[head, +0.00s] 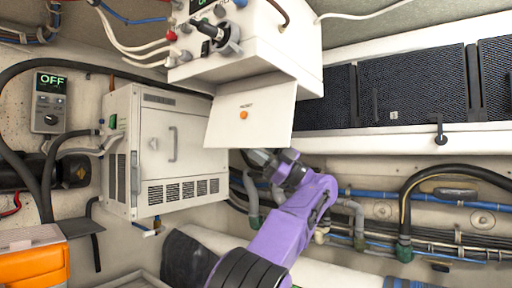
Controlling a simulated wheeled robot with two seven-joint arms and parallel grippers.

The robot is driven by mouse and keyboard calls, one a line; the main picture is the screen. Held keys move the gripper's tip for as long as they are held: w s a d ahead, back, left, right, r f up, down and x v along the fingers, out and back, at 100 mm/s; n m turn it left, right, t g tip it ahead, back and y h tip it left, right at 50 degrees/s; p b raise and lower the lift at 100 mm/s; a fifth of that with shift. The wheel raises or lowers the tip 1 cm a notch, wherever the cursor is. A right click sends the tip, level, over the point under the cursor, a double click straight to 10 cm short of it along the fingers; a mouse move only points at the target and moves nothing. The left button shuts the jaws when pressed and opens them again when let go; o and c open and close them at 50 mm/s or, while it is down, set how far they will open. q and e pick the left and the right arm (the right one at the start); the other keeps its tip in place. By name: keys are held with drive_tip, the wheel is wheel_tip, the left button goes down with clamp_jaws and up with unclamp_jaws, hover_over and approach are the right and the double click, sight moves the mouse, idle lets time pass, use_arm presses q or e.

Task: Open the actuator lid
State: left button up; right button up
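A white flat lid panel (225,122) with an orange knob (243,115) and a tiny unreadable label hangs at a slant below a white control box (285,45), in the upper middle of the head view. I take it to be the actuator lid. My purple arm comes up from the bottom, slightly left of centre, and appears to be the left one. Its dark gripper (262,157) is just under the lid's lower edge; I cannot tell whether it touches. Its fingers are small and partly hidden, so their opening is unclear. My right gripper is out of view.
A white vented cabinet (185,140) with a handle stands left of the lid. A meter reading OFF (50,103) hangs on the left wall. An orange case (35,265) is at lower left. Dark mesh panels (413,88) and hoses (405,215) line the right side.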

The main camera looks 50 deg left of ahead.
use_arm(q)
drive_tip(key=v, duration=1)
drive_tip(key=shift+f, duration=0.25)
drive_tip(key=shift+w+d, duration=0.1)
drive_tip(key=shift+w, duration=0.05)
